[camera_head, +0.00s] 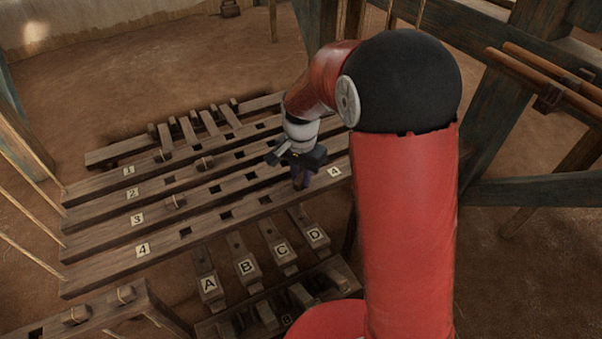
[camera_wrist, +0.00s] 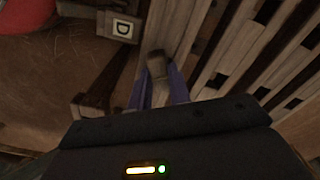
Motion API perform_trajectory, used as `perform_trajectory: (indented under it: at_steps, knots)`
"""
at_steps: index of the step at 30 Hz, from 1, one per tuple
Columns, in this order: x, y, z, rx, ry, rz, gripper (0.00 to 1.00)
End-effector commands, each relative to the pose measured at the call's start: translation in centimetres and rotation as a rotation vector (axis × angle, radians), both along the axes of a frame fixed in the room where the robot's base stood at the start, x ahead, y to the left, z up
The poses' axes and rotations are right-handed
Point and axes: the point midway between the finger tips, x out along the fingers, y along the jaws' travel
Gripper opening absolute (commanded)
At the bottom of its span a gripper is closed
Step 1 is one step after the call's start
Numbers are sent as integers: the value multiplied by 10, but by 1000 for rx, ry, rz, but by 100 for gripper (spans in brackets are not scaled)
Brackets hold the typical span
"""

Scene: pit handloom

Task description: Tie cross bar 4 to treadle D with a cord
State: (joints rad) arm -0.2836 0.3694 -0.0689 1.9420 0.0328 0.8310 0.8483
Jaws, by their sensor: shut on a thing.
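Cross bar 4 (camera_head: 110,268) is the nearest of the slotted wooden bars, with a "4" label near each end. Treadle D (camera_head: 314,234) is the rightmost of the lettered treadles, below the bar's right part; its label also shows in the wrist view (camera_wrist: 122,28). My gripper (camera_head: 301,177) is over the right part of bar 4, just left of the right "4" label. In the wrist view its bluish fingers are shut on a small brown block-like piece (camera_wrist: 157,66), standing against the bar. I cannot tell whether it sits in a slot, and no cord shows clearly there.
Cross bars 1 (camera_head: 100,186), 2 (camera_head: 95,212) and 3 (camera_head: 100,237) lie behind bar 4, some with blocks wrapped in tan bands. Treadles A (camera_head: 209,284), B (camera_head: 246,267) and C (camera_head: 281,250) lie left of D. A wooden rack (camera_head: 335,265) with blocks stands in front.

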Motion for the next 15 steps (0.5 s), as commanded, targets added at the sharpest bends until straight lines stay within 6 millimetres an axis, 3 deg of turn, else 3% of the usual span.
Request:
perform_trajectory:
  at_steps: [3, 4, 9, 15]
  knots:
    - [0, 0, 0, 0, 0, 0, 0]
    - [0, 0, 0, 0, 0, 0, 22]
    - [0, 0, 0, 0, 0, 0, 44]
    - [0, 0, 0, 0, 0, 0, 44]
